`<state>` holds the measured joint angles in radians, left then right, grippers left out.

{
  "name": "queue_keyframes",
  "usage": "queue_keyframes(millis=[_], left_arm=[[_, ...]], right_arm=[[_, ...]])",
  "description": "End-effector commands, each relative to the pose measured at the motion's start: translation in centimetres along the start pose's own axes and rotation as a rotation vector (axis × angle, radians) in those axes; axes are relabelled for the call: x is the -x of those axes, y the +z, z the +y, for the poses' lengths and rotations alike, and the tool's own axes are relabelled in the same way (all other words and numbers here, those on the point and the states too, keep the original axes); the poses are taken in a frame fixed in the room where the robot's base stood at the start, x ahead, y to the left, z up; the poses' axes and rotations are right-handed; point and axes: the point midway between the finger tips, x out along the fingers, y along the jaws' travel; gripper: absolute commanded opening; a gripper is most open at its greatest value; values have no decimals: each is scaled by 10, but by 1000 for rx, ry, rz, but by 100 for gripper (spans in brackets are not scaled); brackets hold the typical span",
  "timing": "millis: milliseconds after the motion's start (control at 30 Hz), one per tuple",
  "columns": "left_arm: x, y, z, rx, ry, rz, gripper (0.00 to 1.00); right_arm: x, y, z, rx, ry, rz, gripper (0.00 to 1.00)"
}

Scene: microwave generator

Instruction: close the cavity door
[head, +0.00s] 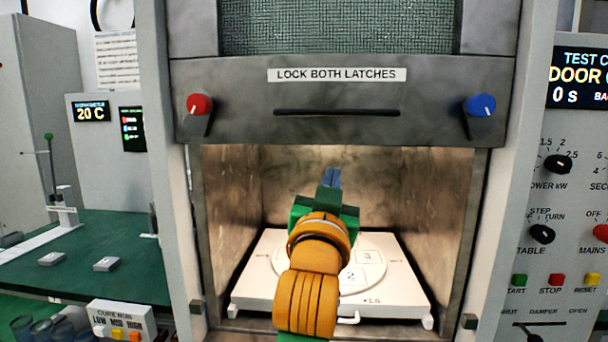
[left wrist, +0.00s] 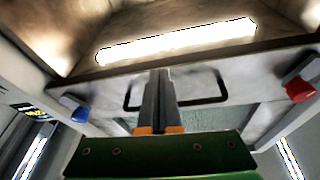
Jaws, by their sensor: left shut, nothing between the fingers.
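The cavity door (head: 335,124) is a grey metal panel with a mesh window, raised above the open cavity (head: 400,190). It bears a dark handle bar (head: 337,113), a red-knobbed latch (head: 199,106) at left and a blue-knobbed latch (head: 481,106) at right. My left gripper (head: 332,178) is in front of the opening, below the door's lower edge, with its fingers shut and empty. In the left wrist view the shut fingers (left wrist: 160,100) overlap the handle (left wrist: 205,100); I cannot tell whether they touch it. My right gripper is not in view.
A white tray (head: 245,303) with a round numbered plate sits in the cavity. A control panel (head: 575,200) with knobs stands at right, its display partly cut off. A green bench (head: 115,250) is at left. The frame posts flank the opening.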

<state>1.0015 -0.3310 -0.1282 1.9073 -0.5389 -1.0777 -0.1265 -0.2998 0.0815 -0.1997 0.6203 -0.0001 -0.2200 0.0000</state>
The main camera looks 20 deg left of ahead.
Motion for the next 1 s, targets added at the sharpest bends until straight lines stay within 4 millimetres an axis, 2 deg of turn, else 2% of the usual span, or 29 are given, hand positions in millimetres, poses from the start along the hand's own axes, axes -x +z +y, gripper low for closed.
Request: queue_keyframes(millis=[33,100,167,233,367,767,800,1000], left_arm=[[15,-41,-18,41,-42,87,0],[36,-81,-39,87,-90,171,0],[48,-101,-50,114,-113,213,0],[53,-112,-57,128,-127,236,0],[37,-120,-60,126,-129,234,0],[-47,-141,-72,126,-126,233,0],[-43,-124,-69,126,-125,231,0],[-39,-98,-65,127,-126,233,0]], right_arm=[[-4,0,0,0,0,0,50],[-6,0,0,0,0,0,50],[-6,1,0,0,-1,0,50],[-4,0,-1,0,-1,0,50],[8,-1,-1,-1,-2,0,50],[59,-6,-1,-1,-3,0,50],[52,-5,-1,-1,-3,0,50],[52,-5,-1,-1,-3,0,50]])
